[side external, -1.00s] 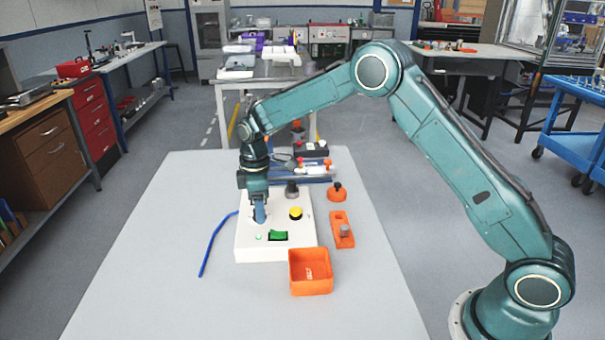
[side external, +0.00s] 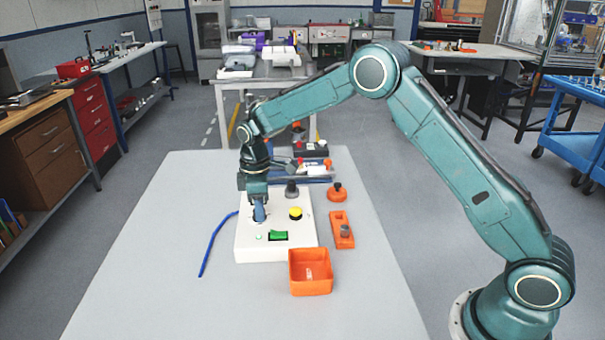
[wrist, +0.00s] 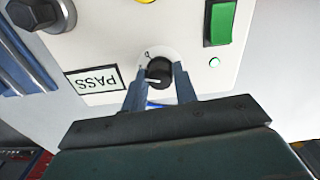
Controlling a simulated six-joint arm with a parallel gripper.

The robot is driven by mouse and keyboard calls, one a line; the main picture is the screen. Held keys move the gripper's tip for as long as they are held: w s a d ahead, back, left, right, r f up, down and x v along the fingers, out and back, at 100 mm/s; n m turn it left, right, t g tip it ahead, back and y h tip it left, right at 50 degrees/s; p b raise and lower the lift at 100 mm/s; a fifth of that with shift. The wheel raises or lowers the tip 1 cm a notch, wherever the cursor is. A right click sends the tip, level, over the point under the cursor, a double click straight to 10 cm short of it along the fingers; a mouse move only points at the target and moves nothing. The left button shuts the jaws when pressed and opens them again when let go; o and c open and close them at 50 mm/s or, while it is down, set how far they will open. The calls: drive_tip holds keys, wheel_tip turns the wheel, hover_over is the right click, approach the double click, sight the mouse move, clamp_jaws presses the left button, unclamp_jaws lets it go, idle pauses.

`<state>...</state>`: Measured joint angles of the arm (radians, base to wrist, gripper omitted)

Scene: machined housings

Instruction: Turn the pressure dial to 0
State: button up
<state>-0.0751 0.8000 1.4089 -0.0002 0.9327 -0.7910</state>
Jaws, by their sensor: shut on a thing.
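The pressure dial (wrist: 159,72) is a small round black knob with a white pointer line, on the white panel box (side external: 275,248). In the wrist view its pointer line lies roughly level, towards the picture's left. A small mark like a 0 shows on the pale ring just above and left of the dial. My gripper (side external: 259,218) points down at the box's left side, its blue fingers shut on the dial, one on each side. In the side view the fingers hide the dial.
The box also carries a yellow button (side external: 295,213), a green switch (side external: 278,236), a dark knob (side external: 292,189) and an upside-down PASS label (wrist: 94,80). An orange bin (side external: 310,285) stands in front. A blue cable (side external: 211,252) lies left. Orange parts (side external: 341,230) lie right.

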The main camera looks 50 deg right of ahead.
drive_tip(key=m, duration=0.4)
drive_tip(key=shift+m, duration=0.3)
drive_tip(key=m, duration=0.4)
idle(0.4)
drive_tip(key=o, duration=1)
drive_tip(key=shift+c, duration=0.2)
drive_tip(key=shift+r, duration=0.15)
